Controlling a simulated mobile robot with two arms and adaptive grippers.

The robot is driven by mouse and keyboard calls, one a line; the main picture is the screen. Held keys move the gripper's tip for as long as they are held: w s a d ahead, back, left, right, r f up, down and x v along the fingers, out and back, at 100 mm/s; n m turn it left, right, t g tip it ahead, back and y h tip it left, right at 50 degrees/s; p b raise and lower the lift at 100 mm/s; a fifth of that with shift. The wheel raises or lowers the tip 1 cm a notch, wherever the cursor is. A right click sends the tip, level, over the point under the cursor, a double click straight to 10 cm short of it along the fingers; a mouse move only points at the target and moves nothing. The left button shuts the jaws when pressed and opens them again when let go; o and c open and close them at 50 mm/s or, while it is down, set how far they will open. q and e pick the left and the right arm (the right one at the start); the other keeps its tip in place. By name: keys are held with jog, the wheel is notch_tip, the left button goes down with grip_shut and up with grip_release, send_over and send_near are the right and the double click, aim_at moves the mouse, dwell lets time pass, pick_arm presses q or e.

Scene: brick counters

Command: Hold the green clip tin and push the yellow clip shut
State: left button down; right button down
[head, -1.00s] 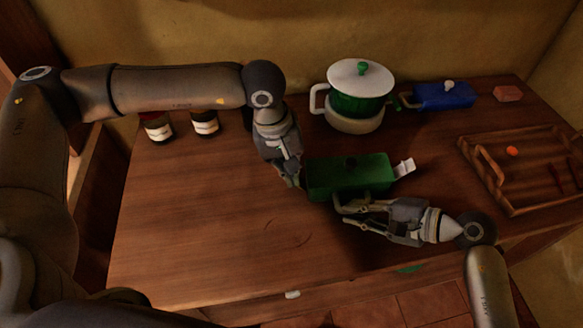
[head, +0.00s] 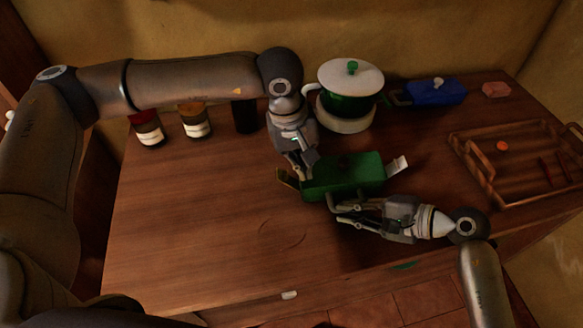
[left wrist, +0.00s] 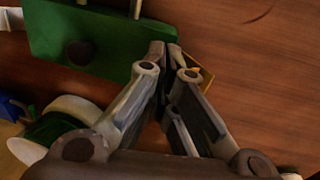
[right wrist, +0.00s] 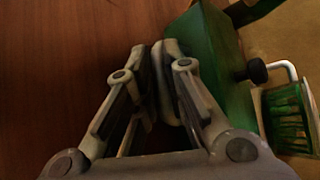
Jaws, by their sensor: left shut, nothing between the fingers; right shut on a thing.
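The green clip tin (head: 350,175) lies on the wooden counter in front of the lidded pot. Its yellow clip (head: 287,179) stands out at a slant from the left end; it is partly hidden in the left wrist view (left wrist: 206,77). A white clip (head: 398,164) sticks out from the right end. My left gripper (head: 304,174) is shut and empty at the tin's left end, beside the yellow clip. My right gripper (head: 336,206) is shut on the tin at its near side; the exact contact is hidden.
Behind are a white-lidded green pot (head: 348,103) and a blue tin (head: 437,93). A wooden tray (head: 487,193) is at the right, a pink block (head: 496,90) behind it. The counter's front left (head: 200,235) is clear.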

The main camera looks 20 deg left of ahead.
pick_arm(q)
jog(key=w+v, duration=0.1)
jog(key=v, duration=0.9)
jog(key=shift+s+d+r, duration=0.25)
jog(key=shift+s+d, duration=0.05)
jog(key=shift+s, duration=0.05)
jog(key=n+t+h, duration=0.6)
jog(key=n+h, duration=0.8)
jog(key=n, duration=0.3)
send_near(288, 181)
jog(key=x, duration=0.4)
jog(key=shift+w+d+f, duration=0.15)
jog(key=shift+w, duration=0.25)
